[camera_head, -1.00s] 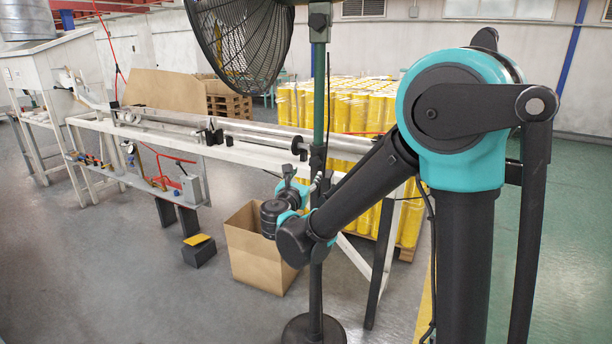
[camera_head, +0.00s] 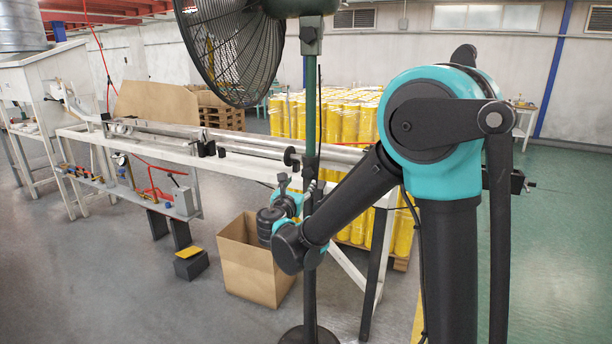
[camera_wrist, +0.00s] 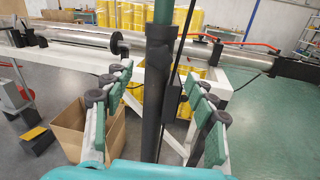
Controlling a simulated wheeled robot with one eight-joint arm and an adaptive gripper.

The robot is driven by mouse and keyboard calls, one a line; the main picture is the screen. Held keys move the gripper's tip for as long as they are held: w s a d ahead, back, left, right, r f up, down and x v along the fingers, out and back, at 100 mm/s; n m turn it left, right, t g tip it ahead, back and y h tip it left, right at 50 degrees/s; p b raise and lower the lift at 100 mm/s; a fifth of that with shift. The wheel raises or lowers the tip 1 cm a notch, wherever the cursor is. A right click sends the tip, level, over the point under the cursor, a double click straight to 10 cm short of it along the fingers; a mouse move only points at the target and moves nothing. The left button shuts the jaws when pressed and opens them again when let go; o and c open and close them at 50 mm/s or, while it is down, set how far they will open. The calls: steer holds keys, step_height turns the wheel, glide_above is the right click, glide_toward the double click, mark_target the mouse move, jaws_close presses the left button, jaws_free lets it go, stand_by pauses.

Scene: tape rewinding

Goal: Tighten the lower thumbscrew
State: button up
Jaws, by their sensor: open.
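The fan's stand pole (camera_head: 311,120) runs from a green upper tube into a thicker black lower tube, with a round base at the floor. It also fills the middle of the wrist view (camera_wrist: 152,95). A dark part (camera_wrist: 177,90) sits just right of the black tube, perhaps the lower thumbscrew; I cannot tell for sure. My gripper (camera_head: 298,188) is low by the pole in the head view. In the wrist view my gripper (camera_wrist: 160,78) is open, one finger on each side of the pole, both apart from it in the picture. Contact with the screw is not seen.
A caged fan head (camera_head: 230,45) tops the pole. A long white bench (camera_head: 240,155) with a metal tube stands behind. An open cardboard box (camera_head: 250,275) is on the floor beside the pole. Yellow rolls (camera_head: 350,120) stand farther back. Open floor lies at left front.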

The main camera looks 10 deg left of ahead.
mark_target(307, 173)
steer(key=w, duration=0.5)
steer(key=w+d, duration=0.1)
steer(key=w, duration=0.2)
steer(key=shift+w+d, duration=0.1)
steer(key=shift+w, duration=0.1)
steer(key=shift+c, duration=0.5)
steer(key=c, duration=1.1)
steer(key=shift+o, duration=0.2)
